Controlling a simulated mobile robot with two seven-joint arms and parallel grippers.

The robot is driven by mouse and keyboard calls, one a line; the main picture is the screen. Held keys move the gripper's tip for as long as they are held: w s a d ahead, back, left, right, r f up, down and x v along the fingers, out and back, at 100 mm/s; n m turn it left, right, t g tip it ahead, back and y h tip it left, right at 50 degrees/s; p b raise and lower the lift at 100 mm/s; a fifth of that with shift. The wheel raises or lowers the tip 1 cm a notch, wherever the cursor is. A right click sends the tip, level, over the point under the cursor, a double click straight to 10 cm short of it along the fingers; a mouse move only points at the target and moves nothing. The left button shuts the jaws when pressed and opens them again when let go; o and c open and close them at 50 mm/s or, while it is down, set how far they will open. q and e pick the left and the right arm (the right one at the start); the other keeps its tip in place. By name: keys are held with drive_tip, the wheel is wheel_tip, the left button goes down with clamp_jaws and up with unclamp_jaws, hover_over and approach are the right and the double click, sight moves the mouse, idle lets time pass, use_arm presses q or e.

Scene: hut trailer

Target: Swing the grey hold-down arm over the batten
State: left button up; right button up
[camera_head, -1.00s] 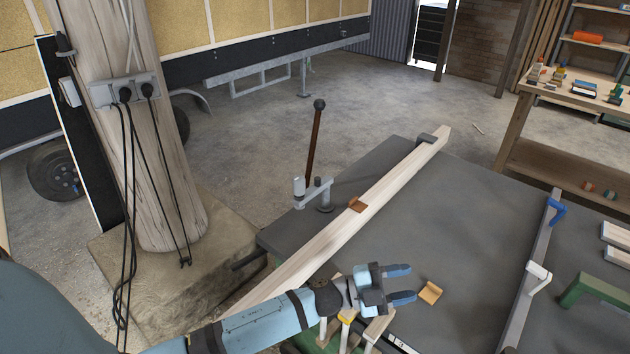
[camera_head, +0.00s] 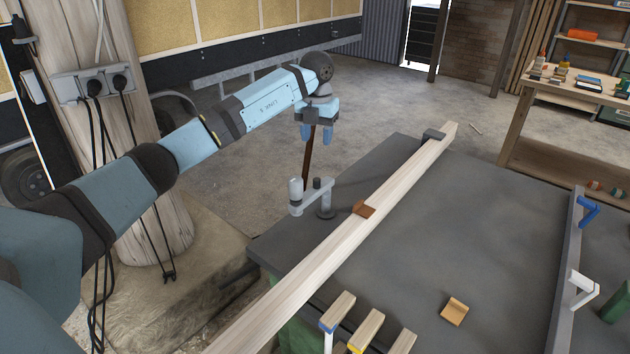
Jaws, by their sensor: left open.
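The grey hold-down arm (camera_head: 311,199) sits on a short dark post (camera_head: 325,205) at the bench's left edge. It points left, away from the batten, with a pale cylinder at its free end. A brown lever (camera_head: 307,165) rises from it. The long pale batten (camera_head: 330,253) lies diagonally across the bench, with a brown pad (camera_head: 363,209) on it. My left gripper (camera_head: 317,138) is open and points down at the lever's top, its fingers on either side of the lever; the knob is hidden. Whether they touch it I cannot tell. My right gripper is not in view.
The dark bench top (camera_head: 440,230) is mostly clear right of the batten. A small tan block (camera_head: 454,311) lies there. Wooden-handled tools (camera_head: 369,328) stand at the front edge. A long bar clamp (camera_head: 566,265) lies at right. A wooden post with cables stands at left.

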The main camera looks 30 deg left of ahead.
sight(317, 179)
use_arm(q)
wheel_tip(317, 179, down, 14)
drive_tip(key=shift+r, duration=0.15)
idle(0.3)
clamp_jaws()
